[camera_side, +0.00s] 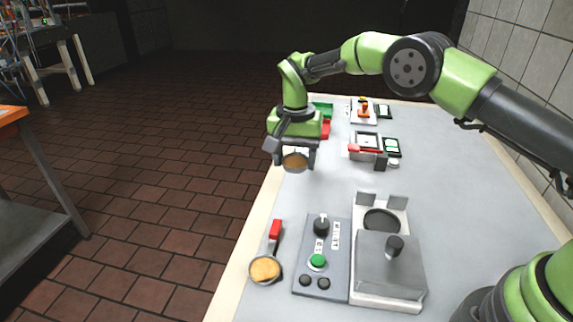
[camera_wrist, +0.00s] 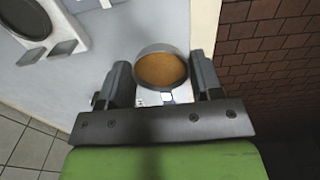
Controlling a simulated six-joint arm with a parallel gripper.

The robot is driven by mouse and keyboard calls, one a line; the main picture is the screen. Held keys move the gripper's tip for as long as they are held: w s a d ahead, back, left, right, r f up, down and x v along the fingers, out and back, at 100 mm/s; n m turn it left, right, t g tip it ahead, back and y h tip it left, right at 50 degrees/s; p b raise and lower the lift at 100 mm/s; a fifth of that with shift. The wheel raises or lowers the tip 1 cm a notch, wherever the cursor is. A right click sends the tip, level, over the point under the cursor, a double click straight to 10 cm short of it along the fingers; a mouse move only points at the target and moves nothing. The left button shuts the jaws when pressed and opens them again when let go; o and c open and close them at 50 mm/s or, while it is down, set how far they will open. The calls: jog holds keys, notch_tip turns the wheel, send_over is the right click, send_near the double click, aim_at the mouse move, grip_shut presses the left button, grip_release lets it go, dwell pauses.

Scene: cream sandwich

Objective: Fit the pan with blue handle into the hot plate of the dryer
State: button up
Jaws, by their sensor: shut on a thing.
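My gripper (camera_side: 293,153) hangs over the table's left edge in the side view, shut on a small round pan (camera_side: 295,163) with a brown filling. In the wrist view the pan (camera_wrist: 162,70) sits between the two fingers of my gripper (camera_wrist: 160,88), above the table. Its handle is mostly hidden, and I cannot tell its colour. The dryer (camera_side: 388,268) stands at the front, with its dark round hot plate (camera_side: 382,220) apart from my gripper. The hot plate (camera_wrist: 28,18) also shows at the wrist view's upper left.
A red-handled pan (camera_side: 266,268) with a yellowish filling lies left of a grey control panel (camera_side: 308,262) with a knob and green button. A red-handled device (camera_side: 366,155) and a green box (camera_side: 322,108) stand farther back. The table between my gripper and the dryer is clear.

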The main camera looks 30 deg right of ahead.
jog(key=s+d, duration=0.6)
jog(key=s, duration=0.1)
send_over(381, 226)
jog(key=shift+r, duration=0.35)
jog(key=shift+f, duration=2.9)
jog(key=shift+f, duration=0.75)
jog(key=shift+r, duration=0.45)
jog(key=shift+f, duration=0.3)
dwell(0.8)
